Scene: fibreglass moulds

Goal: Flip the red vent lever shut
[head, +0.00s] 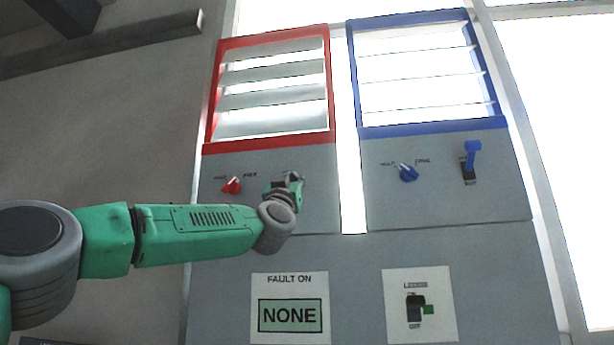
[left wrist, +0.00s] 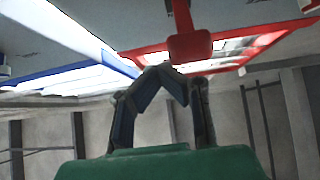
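The red vent lever (left wrist: 190,46) shows in the left wrist view as a red stem with a wide block-like end, just beyond my fingertips. In the head view it is hidden behind my left gripper (head: 288,183), which is at the right part of the panel under the red-framed vent (head: 272,142). The slats of that vent are tilted, with bright gaps between them. In the left wrist view my left gripper (left wrist: 162,68) has its fingertips together, with nothing seen between them. The tips are beside the lever's end; I cannot tell whether they touch it. My right gripper is not in view.
A red knob (head: 231,185) is left of my gripper. To the right are a blue-framed vent (head: 430,128), a blue knob (head: 408,172) and a blue lever (head: 472,155) standing up. Below are a "NONE" display (head: 290,315) and a black switch (head: 415,308).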

